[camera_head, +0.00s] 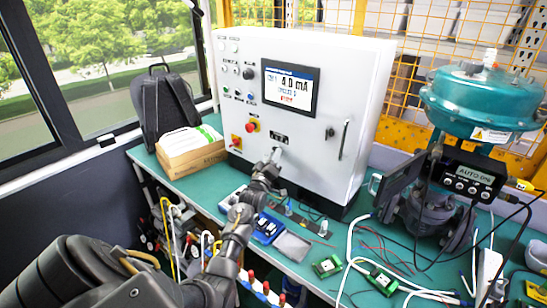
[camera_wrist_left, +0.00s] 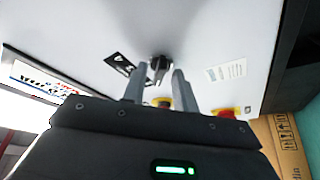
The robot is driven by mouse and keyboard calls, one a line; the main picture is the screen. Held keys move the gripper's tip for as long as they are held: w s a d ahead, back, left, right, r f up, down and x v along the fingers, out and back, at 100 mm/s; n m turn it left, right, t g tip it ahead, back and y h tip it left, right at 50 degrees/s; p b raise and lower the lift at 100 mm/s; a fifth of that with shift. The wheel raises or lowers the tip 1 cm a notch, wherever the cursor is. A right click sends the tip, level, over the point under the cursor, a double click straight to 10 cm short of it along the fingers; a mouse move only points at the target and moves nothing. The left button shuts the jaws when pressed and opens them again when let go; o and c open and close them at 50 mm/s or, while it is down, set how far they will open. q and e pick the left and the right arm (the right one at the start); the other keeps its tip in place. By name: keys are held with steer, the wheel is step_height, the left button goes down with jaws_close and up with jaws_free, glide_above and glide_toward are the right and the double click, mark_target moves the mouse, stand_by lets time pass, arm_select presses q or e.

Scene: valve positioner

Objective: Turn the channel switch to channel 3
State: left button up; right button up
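The white control cabinet (camera_head: 330,125) stands on the green bench, with a display (camera_head: 290,88) that appears to read CH 1 and 4.0 mA. A black rotary knob (camera_wrist_left: 159,64), which looks like the channel switch, sits on the panel beside a black label plate (camera_wrist_left: 122,67). That plate also shows in the head view (camera_head: 279,137) below the display; the knob is largely hidden there by the fingers. My left gripper (camera_head: 275,154) is at the panel; in the wrist view its two fingers (camera_wrist_left: 161,74) are apart, with the knob between or just beyond their tips. I cannot tell whether they touch it. My right gripper is out of view.
Red and yellow buttons (camera_head: 252,125) and another knob (camera_head: 248,73) are on the panel's left. A cardboard box (camera_head: 190,155) stands left of the cabinet. Tools and green boards (camera_head: 327,266) lie in front. A teal valve actuator (camera_head: 485,97) stands at right.

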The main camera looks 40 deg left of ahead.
arm_select(q)
jaws_close()
steer(key=shift+f, duration=0.1)
